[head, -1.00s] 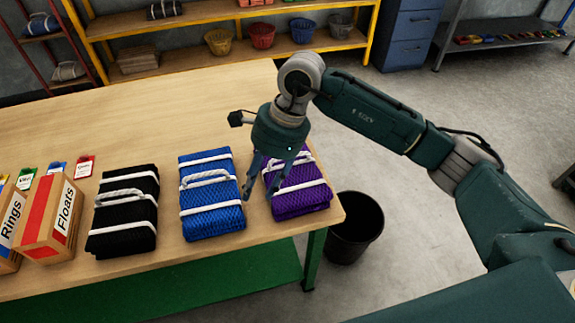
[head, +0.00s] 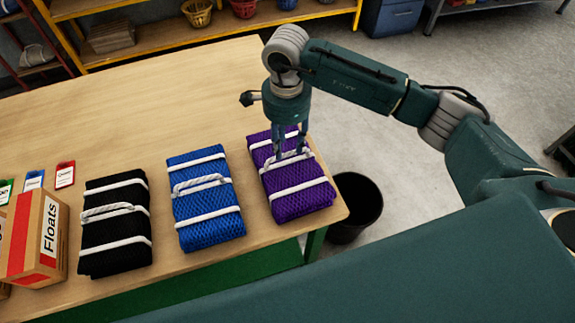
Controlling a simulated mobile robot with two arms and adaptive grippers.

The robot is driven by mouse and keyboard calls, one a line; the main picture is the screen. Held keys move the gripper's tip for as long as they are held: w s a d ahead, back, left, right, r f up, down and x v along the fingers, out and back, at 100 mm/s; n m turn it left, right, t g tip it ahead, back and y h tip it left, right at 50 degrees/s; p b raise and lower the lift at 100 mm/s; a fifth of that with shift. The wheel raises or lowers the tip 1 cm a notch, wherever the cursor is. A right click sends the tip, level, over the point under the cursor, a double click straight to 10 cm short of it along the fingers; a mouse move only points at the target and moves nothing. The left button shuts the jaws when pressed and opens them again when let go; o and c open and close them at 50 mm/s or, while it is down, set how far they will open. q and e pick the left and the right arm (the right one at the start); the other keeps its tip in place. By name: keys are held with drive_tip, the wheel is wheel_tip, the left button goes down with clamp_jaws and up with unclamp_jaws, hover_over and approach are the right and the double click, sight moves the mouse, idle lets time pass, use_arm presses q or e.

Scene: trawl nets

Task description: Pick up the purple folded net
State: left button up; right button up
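The purple folded net (head: 301,203) lies flat near the right end of the table, with two white straps and a white rope handle on top. My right gripper (head: 291,152) points down over it, with its fingertips at the rope handle. The two fingers show apart, so the gripper looks open. I cannot tell whether the fingertips touch the handle. The gripper hides part of the net's far half. My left gripper is not in view.
A blue folded net (head: 208,222) and a black folded net (head: 115,245) lie left of the purple one on the wooden table (head: 165,110). A "Floats" box (head: 33,240) stands at the left. A black bin (head: 357,205) is on the floor beyond the table's right edge.

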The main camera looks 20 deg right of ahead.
sight(288, 154)
drive_tip(key=f, duration=0.1)
drive_tip(key=f+p, duration=0.1)
drive_tip(key=f, duration=0.1)
drive_tip(key=f+p, duration=0.1)
drive_tip(key=shift+s+d+f, duration=0.15)
drive_tip(key=shift+s+f, duration=0.05)
drive_tip(key=shift+s, duration=0.15)
drive_tip(key=shift+f, duration=0.2)
drive_tip(key=shift+w+f, duration=0.1)
drive_tip(key=shift+c, duration=1.2)
clamp_jaws()
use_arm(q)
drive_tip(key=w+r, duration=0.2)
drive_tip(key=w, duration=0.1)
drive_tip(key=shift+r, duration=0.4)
use_arm(e)
drive_tip(key=shift+w, duration=0.1)
